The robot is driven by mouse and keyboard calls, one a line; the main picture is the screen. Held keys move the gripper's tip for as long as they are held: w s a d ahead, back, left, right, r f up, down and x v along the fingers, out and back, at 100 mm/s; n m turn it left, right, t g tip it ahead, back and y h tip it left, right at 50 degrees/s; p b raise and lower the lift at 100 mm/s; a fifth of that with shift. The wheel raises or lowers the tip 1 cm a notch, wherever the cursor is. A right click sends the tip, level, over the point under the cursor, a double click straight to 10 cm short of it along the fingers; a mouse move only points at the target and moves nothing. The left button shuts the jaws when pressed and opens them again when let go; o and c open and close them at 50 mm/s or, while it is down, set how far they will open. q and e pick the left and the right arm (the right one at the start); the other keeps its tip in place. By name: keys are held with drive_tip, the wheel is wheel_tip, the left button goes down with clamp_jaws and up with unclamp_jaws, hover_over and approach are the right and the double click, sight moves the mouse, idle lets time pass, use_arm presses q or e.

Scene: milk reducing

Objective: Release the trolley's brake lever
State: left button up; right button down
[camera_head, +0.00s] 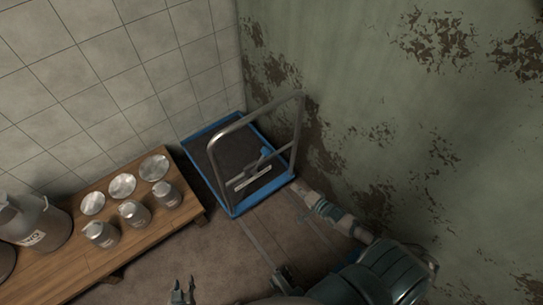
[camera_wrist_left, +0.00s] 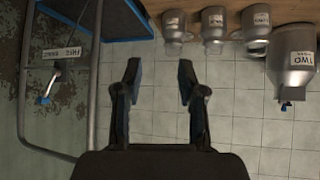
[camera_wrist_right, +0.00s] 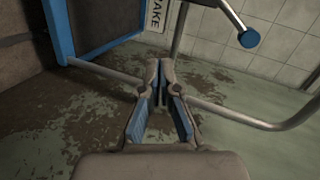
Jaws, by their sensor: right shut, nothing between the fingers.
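The trolley (camera_head: 213,190) has a blue-edged dark deck and a bent metal push handle (camera_head: 222,133). The brake lever is a metal rod with a round blue knob (camera_wrist_right: 249,39). It stands beside a white sign reading BRAKE (camera_wrist_right: 159,14), and the lever also shows in the left wrist view (camera_wrist_left: 51,82). My right gripper (camera_head: 298,187) is by the trolley's near right corner. In the right wrist view its fingers (camera_wrist_right: 160,80) are shut and empty, in front of the handle rail and apart from the knob. My left gripper (camera_head: 182,291) is open and empty, low in the head view.
A wooden bench (camera_head: 92,262) at the left carries several metal milk cans and round lids. A tiled wall is behind it, and a peeling green wall (camera_head: 400,120) is close on the right. Bare floor (camera_head: 225,255) lies in front of the trolley.

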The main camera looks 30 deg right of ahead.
sight(260, 162)
use_arm(q)
wheel_tip(260, 162, up, 8)
drive_tip(key=w+t+b, duration=0.1)
drive_tip(key=t, duration=0.1)
drive_tip(key=shift+w+d+f+h+b, duration=0.15)
drive_tip(key=shift+w+d+h+b, duration=0.05)
drive_tip(key=shift+h+b, duration=0.1)
use_arm(e)
drive_tip(key=w+d+r+m+t, duration=0.4)
drive_tip(key=r+m, duration=0.1)
drive_tip(key=r, duration=0.3)
drive_tip(key=shift+r+y, duration=0.15)
drive_tip(key=shift+y, duration=0.15)
use_arm(q)
drive_tip(key=w+r+t, duration=0.1)
drive_tip(key=w+d+r+t+b, duration=0.1)
drive_tip(key=w+r+t+h, duration=0.1)
drive_tip(key=r+t, duration=0.1)
drive_tip(key=shift+d+b, duration=0.15)
drive_tip(key=shift+b, duration=0.25)
use_arm(e)
drive_tip(key=w+a+r, duration=0.1)
drive_tip(key=w+a, duration=0.4)
drive_tip(key=w, duration=0.5)
drive_tip(key=shift+a+r, duration=0.15)
drive_tip(key=shift+a, duration=0.05)
use_arm(q)
drive_tip(key=shift+s, duration=0.15)
